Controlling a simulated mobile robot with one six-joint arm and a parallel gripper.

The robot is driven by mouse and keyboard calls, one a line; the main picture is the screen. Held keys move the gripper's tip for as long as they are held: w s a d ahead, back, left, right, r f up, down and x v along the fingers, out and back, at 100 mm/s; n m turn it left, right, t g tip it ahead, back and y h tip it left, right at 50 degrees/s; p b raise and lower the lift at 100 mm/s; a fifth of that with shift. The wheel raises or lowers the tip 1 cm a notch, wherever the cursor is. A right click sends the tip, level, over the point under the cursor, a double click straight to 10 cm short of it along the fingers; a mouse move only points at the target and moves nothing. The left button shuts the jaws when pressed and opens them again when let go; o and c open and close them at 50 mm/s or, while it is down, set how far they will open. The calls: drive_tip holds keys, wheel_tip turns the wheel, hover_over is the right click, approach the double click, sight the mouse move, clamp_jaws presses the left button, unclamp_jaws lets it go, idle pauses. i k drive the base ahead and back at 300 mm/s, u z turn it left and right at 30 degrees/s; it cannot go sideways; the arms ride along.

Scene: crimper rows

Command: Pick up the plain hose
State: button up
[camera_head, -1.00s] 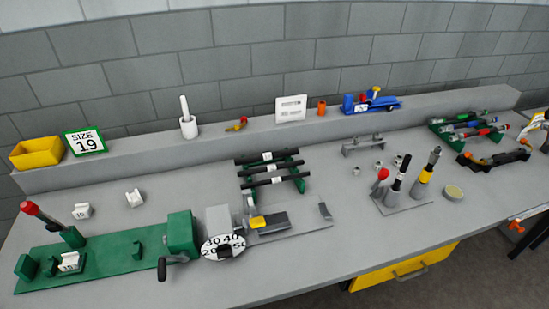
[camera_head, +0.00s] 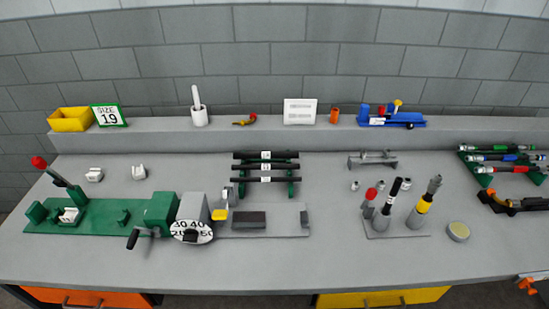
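Three black hoses (camera_head: 266,167) lie across a green rack (camera_head: 291,189) at the middle of the bench. Each carries a small white label near its middle, too small to read. More hoses with green, blue and red bands (camera_head: 500,157) lie on a second green rack at the right. I cannot tell which hose is the plain one. My gripper is not in view.
A green crimping fixture (camera_head: 160,212) with a dial and crank stands at front left. Upright tools (camera_head: 387,209) stand on a grey plate at front right. A raised ledge (camera_head: 250,133) along the back holds a yellow bin (camera_head: 70,120) and a blue tool (camera_head: 391,119).

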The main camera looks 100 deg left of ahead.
sight(266, 154)
drive_tip(key=u, duration=0.35)
drive_tip(key=i, duration=0.35)
drive_tip(key=u, duration=0.7)
drive_tip(key=k, duration=0.25)
drive_tip(key=u, duration=2.5)
drive_tip(key=k, duration=0.2)
drive_tip(key=u, duration=1.3)
